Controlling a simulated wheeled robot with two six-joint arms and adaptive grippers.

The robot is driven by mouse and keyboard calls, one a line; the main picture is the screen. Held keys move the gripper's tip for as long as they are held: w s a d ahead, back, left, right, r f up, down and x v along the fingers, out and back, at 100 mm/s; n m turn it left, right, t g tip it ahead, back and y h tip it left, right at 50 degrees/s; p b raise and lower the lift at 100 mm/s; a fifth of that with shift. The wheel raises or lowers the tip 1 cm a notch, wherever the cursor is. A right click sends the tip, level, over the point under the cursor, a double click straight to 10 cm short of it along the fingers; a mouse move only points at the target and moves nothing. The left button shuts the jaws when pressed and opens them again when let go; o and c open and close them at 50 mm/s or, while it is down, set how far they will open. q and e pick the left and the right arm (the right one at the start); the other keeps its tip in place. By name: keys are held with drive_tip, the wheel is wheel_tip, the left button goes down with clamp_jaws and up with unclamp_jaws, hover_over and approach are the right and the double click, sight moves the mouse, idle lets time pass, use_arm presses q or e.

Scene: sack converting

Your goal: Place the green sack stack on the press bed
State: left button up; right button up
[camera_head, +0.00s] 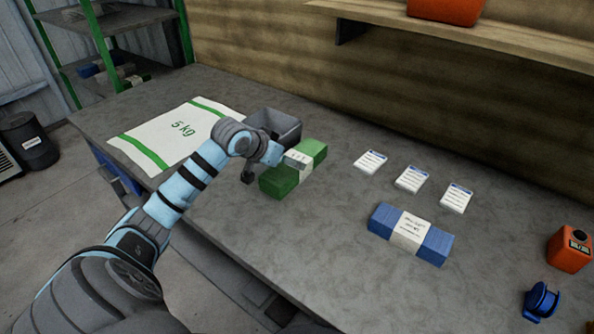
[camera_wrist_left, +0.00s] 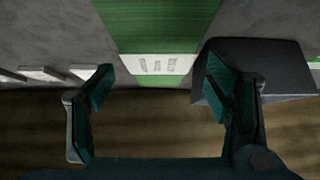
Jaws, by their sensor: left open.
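The green sack stack (camera_head: 279,184) lies on the grey table, with a white printed band around its middle. In the left wrist view the green stack (camera_wrist_left: 160,28) extends from the top edge, its white band between the fingers. My left gripper (camera_head: 268,163) is open at the stack, and the arm hides part of it. In the left wrist view my left gripper (camera_wrist_left: 158,72) has its fingers wide apart, one to each side of the stack; contact cannot be told. I cannot make out a press bed in these views. My right gripper is out of view.
A grey open bin (camera_head: 288,127) stands close behind the stack. A flat white "5 kg" sheet (camera_head: 165,140) with green stripes lies left. A blue banded stack (camera_head: 435,243), several white cards (camera_head: 411,178), and an orange device (camera_head: 569,250) are to the right.

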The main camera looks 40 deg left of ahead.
use_arm(q)
drive_tip(key=shift+w+f, duration=0.35)
drive_tip(key=shift+f, duration=0.05)
drive_tip(key=b+x, duration=0.2)
drive_tip(key=x, duration=0.3)
drive_tip(key=shift+d+f, duration=0.1)
drive_tip(key=shift+f, duration=0.05)
drive_tip(key=shift+w, duration=0.1)
drive_tip(key=c, duration=1.4)
